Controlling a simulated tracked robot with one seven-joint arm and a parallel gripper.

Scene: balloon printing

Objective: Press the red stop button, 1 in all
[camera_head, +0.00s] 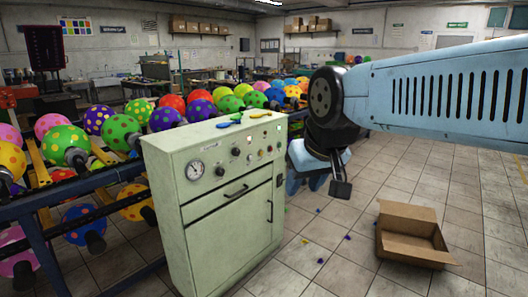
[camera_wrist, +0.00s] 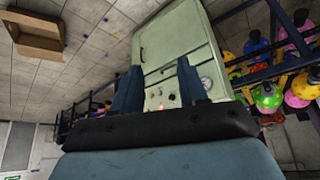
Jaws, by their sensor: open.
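The control cabinet (camera_head: 232,215) is pale green, with a round gauge, dark knobs and small lights or buttons along its upper front. A small red spot (camera_wrist: 172,98) shows on this panel between the fingers in the wrist view; it may be the stop button, but it is too small to be sure. In the head view I cannot clearly pick out the red button among the small controls. My gripper (camera_head: 340,188) is open and empty, to the right of the cabinet and apart from it. Its two fingers (camera_wrist: 157,78) frame the cabinet in the wrist view.
An open cardboard box (camera_head: 408,255) stands on the tiled floor at the right. Racks of spotted balloons (camera_head: 122,131) stand left of and behind the cabinet. Small colored balloon pieces lie on the cabinet top and floor. The floor between cabinet and box is mostly clear.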

